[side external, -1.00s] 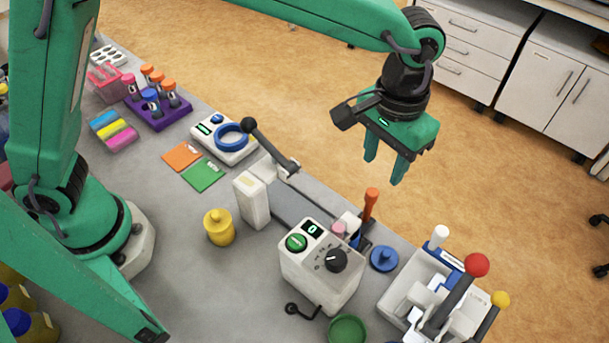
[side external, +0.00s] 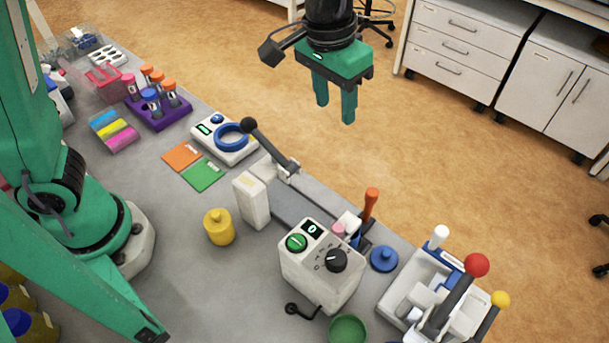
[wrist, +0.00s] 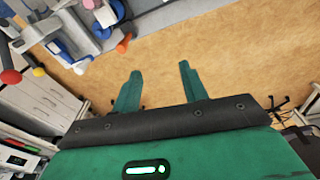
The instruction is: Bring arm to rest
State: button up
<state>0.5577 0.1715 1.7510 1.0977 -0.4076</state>
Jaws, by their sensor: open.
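My gripper (side external: 335,112) is green with two fingers pointing down. It hangs high in the upper middle of the side view, and the floor shows behind it. The fingers are apart with nothing between them, so it is open and empty. In the wrist view the two fingers (wrist: 160,85) stand apart over bare floor. The bench (side external: 175,245) is to the left of and below the gripper in the side view, and the gripper touches nothing there.
On the bench stand a white device with a green button (side external: 322,268), a device with a blue ring (side external: 224,138), a purple tube rack (side external: 158,112), a yellow pot (side external: 219,228) and a lever unit with a red knob (side external: 477,265). White cabinets (side external: 450,55) stand behind. Open floor surrounds the gripper.

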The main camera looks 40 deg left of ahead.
jog(key=s+a+r+n+t, duration=0.1)
jog(key=s+a+r, duration=0.15)
jog(key=a, duration=0.45)
jog(key=s+a+r+t, duration=0.1)
jog(key=s+a+r, duration=0.15)
jog(key=a, duration=0.45)
jog(key=s+a+f+t, duration=0.2)
jog(key=s+a+f, duration=0.1)
jog(key=s+a, duration=0.6)
jog(key=shift+s+a+n+y, duration=0.15)
jog(key=shift+s+n+y, duration=0.25)
jog(key=shift+s, duration=0.1)
jog(key=shift+f, duration=0.1)
